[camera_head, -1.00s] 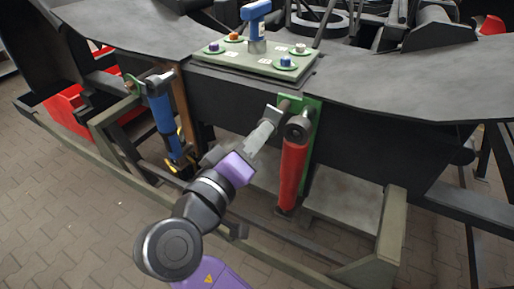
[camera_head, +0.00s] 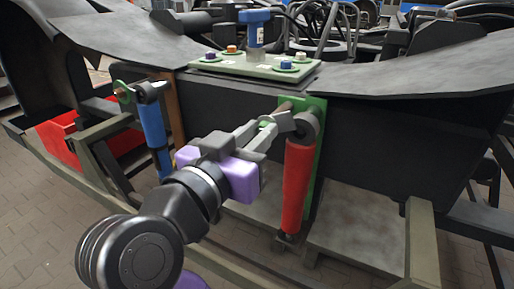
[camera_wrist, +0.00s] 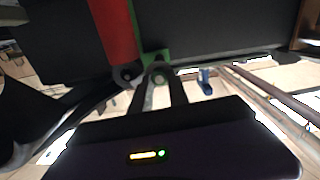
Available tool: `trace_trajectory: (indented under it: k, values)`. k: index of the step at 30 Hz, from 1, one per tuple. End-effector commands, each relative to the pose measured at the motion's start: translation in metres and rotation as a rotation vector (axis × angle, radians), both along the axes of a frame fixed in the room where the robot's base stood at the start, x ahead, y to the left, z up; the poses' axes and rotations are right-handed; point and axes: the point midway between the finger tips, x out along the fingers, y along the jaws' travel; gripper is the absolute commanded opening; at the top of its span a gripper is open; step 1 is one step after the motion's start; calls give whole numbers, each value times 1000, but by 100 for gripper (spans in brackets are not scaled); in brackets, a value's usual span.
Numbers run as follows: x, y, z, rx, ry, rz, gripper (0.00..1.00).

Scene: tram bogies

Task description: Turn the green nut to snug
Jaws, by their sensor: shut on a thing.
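The red damper (camera_head: 296,185) hangs upright on a green bracket (camera_head: 318,150) on the dark bogie frame. My gripper (camera_head: 277,123) reaches the upper end of the damper, and its fingers are shut on the green nut (camera_head: 265,124). Only a small green patch of the nut shows between the fingers; the rest is hidden. In the wrist view, my gripper (camera_wrist: 158,73) meets a small round part just below the green bracket (camera_wrist: 154,55), beside the red damper (camera_wrist: 112,30). How far the nut is turned cannot be told.
A pale green tray (camera_head: 235,67) on the frame holds a blue tool (camera_head: 255,30) and several small coloured pieces. A blue damper (camera_head: 153,135) hangs to the left. Olive rails (camera_head: 422,240) stand low in front. Paved floor (camera_head: 40,235) is clear at the lower left.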

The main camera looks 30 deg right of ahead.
Motion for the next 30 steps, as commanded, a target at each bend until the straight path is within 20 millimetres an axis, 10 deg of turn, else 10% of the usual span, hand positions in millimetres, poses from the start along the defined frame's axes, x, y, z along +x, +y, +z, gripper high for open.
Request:
trace_trajectory:
  k: [24, 25, 30]
  values:
    - [-1, 0, -3, 76, -92, -1, 0]
    - [-1, 0, -3, 76, -92, -1, 25]
    - [-1, 0, -2, 74, -93, -1, 43]
